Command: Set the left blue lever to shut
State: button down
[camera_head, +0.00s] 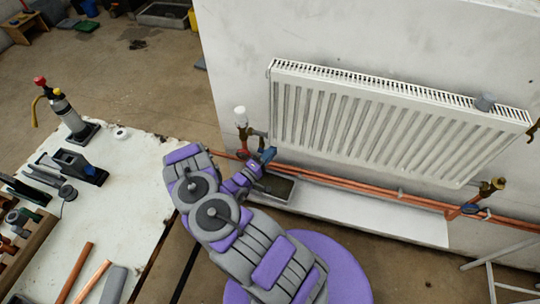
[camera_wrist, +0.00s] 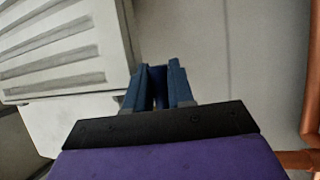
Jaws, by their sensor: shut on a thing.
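My gripper (camera_head: 266,156) is at the lower left corner of the radiator, by the left valve (camera_head: 243,135). In the wrist view, its two blue-grey fingers (camera_wrist: 159,88) are close together, with a dark blue piece between them, the left blue lever (camera_wrist: 160,86). The gripper is shut on it. Most of the lever is hidden by the fingers, so its exact angle is hard to tell. The right blue lever (camera_head: 473,210) is on the copper pipe below the right valve (camera_head: 492,186), apart from my gripper.
A dark tray (camera_head: 273,187) is under the left valve. A tool-covered workbench (camera_head: 135,170) stands left. A ladder (camera_head: 505,275) is at lower right.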

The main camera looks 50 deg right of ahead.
jog(key=shift+w+a, duration=0.1)
jog(key=shift+w, duration=0.15)
jog(key=c, duration=1.1)
grip_release()
jog(key=shift+o, duration=0.2)
jog(key=shift+s, duration=0.15)
